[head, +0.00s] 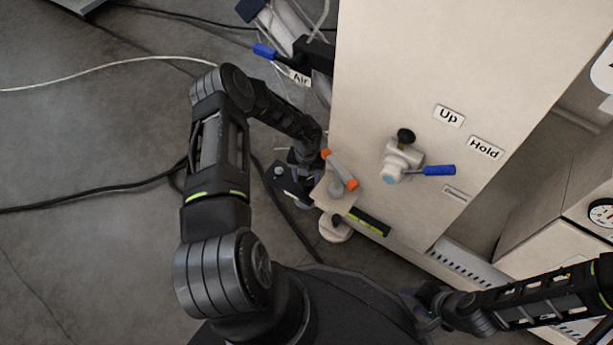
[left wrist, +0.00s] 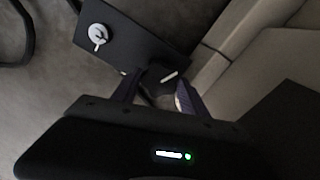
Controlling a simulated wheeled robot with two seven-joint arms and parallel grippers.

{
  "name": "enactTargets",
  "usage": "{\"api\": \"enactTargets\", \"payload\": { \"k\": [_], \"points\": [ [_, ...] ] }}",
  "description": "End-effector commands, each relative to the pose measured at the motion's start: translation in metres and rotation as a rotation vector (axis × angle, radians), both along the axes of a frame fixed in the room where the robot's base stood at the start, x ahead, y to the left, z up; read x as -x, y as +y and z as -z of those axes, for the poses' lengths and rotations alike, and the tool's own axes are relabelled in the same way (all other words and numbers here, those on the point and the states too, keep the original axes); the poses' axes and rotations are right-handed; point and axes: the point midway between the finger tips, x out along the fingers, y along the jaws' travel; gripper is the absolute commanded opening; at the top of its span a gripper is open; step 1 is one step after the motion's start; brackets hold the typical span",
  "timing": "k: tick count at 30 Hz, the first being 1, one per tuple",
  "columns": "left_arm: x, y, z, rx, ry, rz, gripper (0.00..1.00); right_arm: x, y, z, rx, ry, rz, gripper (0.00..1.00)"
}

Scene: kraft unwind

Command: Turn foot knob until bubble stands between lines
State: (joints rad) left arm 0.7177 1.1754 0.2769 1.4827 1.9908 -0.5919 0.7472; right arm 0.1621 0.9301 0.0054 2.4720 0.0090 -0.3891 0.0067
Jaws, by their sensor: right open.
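My left gripper (head: 300,187) is low beside the machine's bottom corner, mostly hidden behind its own arm in the head view. In the left wrist view, its fingers (left wrist: 156,92) stand apart on either side of a dark knob-like piece (left wrist: 159,76) with a pale line. I cannot tell whether they press on it. A yellow-green level (head: 368,221) lies at the machine's lower edge; its bubble and lines are too small to make out. A pale round foot (head: 335,231) is beneath the corner. My right gripper (head: 426,306) is open and empty at the lower right.
A dark plate with a pale bolt (left wrist: 97,37) is beside the fingers. The cream panel (head: 380,80) carries a valve with a blue handle (head: 438,170). Cables cross the floor at left.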

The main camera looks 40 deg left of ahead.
Motion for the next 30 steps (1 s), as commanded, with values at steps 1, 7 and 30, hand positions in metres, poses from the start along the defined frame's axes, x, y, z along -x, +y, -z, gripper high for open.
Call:
{"api": "enactTargets", "payload": {
  "k": [1,7,30],
  "points": [
    [0.000,0.000,0.000,0.000,0.000,0.000,0.56,0.000,0.000,0.000,0.000,0.000,0.000,0.41],
    [0.000,0.000,0.000,0.000,0.000,-0.001,0.58,0.000,0.000,0.000,0.000,0.000,0.000,0.41],
    [0.000,0.000,-0.079,0.000,0.000,-0.001,0.58,0.006,-0.001,-0.037,-0.003,0.017,-0.008,0.41]
  ]
}}
